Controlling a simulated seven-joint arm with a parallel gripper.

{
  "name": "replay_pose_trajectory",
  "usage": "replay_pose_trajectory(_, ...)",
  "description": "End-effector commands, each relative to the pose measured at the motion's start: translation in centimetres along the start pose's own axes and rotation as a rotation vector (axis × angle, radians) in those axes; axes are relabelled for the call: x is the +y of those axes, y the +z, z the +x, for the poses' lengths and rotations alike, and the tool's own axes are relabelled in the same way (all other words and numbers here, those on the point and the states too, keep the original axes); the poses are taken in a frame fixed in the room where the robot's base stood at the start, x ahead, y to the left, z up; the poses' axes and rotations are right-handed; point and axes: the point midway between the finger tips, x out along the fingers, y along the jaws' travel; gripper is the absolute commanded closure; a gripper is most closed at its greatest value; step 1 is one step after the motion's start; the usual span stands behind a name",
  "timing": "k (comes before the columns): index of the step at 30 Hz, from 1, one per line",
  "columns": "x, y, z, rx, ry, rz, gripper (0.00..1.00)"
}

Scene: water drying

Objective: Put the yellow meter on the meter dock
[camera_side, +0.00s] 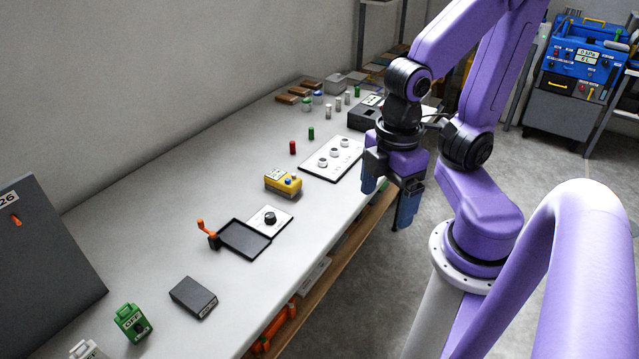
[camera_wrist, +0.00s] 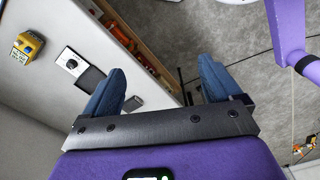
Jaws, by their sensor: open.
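The yellow meter (camera_side: 283,182), with a small display and a blue button, sits upright on the grey-white bench; it also shows at the left of the wrist view (camera_wrist: 28,46). A shallow black tray (camera_side: 243,240) with an orange lever at its corner lies nearer the camera and looks like the meter dock; the tray is partly hidden by a finger in the wrist view (camera_wrist: 91,78). My gripper (camera_side: 385,208) is open and empty, to the right of the meter and past the bench's front edge. Its two blue fingers are apart in the wrist view (camera_wrist: 161,76).
A white knob plate (camera_side: 271,219) adjoins the tray. A dark block (camera_side: 193,297) and a green box (camera_side: 132,322) stand nearer. A white panel with several knobs (camera_side: 333,158) lies beyond the meter, near red (camera_side: 292,147) and green (camera_side: 311,133) cylinders.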

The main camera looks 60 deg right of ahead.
Motion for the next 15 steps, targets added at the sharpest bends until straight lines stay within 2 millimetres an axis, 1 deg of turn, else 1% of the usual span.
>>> replay_pose_trajectory(7, 0.1, -0.1, 0.0, 0.001, 0.0, 0.004, 0.08)
replay_pose_trajectory(10, 0.7, -0.8, 0.0, 0.003, 0.001, 0.029, 0.08)
replay_pose_trajectory(13, 2.1, -2.3, 0.0, 0.008, 0.001, 0.085, 0.08)
replay_pose_trajectory(15, 3.6, -3.7, 0.0, 0.013, 0.002, 0.141, 0.08)
